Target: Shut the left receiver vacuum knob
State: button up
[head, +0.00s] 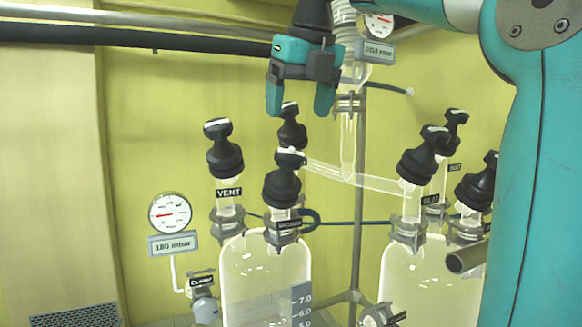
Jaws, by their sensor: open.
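The left receiver (262,262) is a clear glass vessel with several black knobs on top. The front knob (283,182) has a small dark label (289,225) below it that I cannot read for sure; it may be the vacuum knob. The left knob (224,150) stands above a label reading VENT (229,193). A third black knob (291,128) is behind, partly hidden by the front one. My gripper (299,105) points down, open and empty, above the back and front knobs in the picture. No contact with a knob is visible.
A gauge (170,213) with a plate reading 180 mbar is left of the receiver. The right receiver (428,280) carries several similar knobs, with glass tubing (350,177) between. A metal post (360,220) stands behind. My arm covers the right side.

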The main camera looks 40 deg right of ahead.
aim_at(290, 151)
jog(key=b+x, duration=0.7)
jog(key=x, duration=0.1)
jog(key=shift+f, duration=0.35)
jog(key=c, duration=0.9)
jog(key=shift+m, duration=0.4)
